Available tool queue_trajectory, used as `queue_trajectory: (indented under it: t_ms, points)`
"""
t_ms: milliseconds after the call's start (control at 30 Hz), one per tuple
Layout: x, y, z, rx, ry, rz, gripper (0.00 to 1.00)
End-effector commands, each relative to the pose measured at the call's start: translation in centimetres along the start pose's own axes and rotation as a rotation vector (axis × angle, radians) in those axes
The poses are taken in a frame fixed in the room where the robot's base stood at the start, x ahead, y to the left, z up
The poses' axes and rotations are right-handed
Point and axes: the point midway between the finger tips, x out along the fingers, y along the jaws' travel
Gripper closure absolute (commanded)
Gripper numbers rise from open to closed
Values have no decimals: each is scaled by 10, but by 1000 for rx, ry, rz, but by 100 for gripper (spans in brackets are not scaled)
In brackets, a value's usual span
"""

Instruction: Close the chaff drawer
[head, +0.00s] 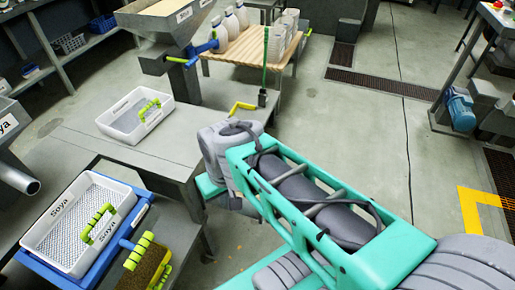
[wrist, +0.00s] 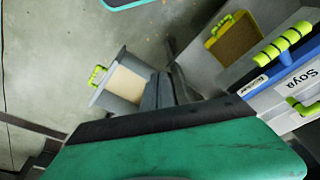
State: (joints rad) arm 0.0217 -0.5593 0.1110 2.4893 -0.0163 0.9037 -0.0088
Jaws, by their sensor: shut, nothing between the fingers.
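A grey drawer-like box (wrist: 124,84) with a pale front, a yellow-green handle (wrist: 97,75) and a beige inside shows left of centre in the wrist view. It appears to be the chaff drawer, standing open, but I see no label on it. My gripper (wrist: 166,84) is shut and empty, its dark fingers beside the right end of this box in the picture. I cannot tell whether they touch it. The green, black-edged part below is mine. In the head view my arm covers that area, and neither the fingers nor this drawer can be made out.
A white Soya tray (head: 40,243) sits in a blue frame with green-handled parts at lower left. A brown-bottomed tray (head: 142,273) is beside it. Another white tray (head: 128,124) lies on the grey bench. A wooden table (head: 236,68) holds bottles. The right floor is mostly clear.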

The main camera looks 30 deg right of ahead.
Motion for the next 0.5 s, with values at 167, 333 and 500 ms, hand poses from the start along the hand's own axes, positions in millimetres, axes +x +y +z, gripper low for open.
queue_trajectory:
  t_ms: [167,333,500]
  points:
    - [37,56,-36,163,33,-33,100]
    - [94,176,-66,425,156,-109,100]
    - [132,297,-45,668,326,-155,100]
